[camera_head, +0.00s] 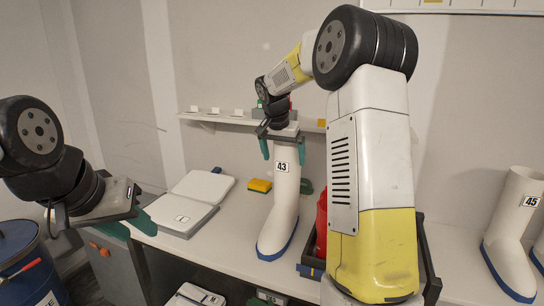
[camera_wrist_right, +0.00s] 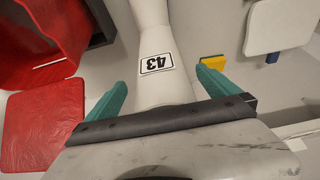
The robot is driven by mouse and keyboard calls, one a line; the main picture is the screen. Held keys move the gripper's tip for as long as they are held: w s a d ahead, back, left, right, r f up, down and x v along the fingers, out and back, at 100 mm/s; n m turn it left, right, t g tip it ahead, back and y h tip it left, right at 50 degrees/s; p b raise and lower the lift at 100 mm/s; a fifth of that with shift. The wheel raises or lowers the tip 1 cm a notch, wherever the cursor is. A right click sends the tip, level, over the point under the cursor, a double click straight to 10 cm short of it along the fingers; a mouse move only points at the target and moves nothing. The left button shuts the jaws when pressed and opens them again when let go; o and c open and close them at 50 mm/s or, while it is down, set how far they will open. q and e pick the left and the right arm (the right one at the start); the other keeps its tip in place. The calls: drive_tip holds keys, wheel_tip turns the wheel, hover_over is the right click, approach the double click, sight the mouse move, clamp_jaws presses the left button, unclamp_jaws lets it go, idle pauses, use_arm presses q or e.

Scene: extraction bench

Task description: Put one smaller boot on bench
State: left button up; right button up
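A white boot with a blue sole and a "43" label (camera_head: 285,190) stands upright on the bench (camera_head: 228,245). Its shaft and label also show in the right wrist view (camera_wrist_right: 160,85). My right gripper (camera_head: 283,151) is at the top of this boot, with one green finger on each side of the shaft. In the right wrist view my right gripper (camera_wrist_right: 160,90) is open, with gaps between fingers and shaft. Another white boot, labelled "45" (camera_head: 510,235), stands at the right. My left gripper (camera_head: 128,227) is open and empty, beside the bench's left end.
A white flat device with a raised lid (camera_head: 185,213) and a yellow sponge (camera_head: 260,185) are left of the 43 boot. A red container (camera_head: 321,230) in a dark tray is close on its right. A narrow shelf (camera_head: 230,118) runs behind. A blue drum (camera_head: 25,265) is at far left.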

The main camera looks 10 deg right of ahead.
drive_tip(key=shift+r, duration=0.15)
drive_tip(key=v, duration=1.2)
drive_tip(key=s+a+f+n+y, duration=0.1)
drive_tip(key=s+f+n, duration=0.1)
drive_tip(key=s, duration=0.8)
drive_tip(key=s+a+f+n+t+y, duration=0.1)
drive_tip(key=s+a+f+n+y, duration=0.1)
drive_tip(key=s, duration=0.8)
drive_tip(key=s+a+f+n+t+y, duration=0.1)
drive_tip(key=s+f+n, duration=0.2)
drive_tip(key=s, duration=0.7)
drive_tip(key=shift+s+a+f+y, duration=0.15)
drive_tip(key=shift+a+f+y, duration=0.2)
drive_tip(key=shift+f, duration=0.4)
drive_tip(key=shift+d, duration=0.1)
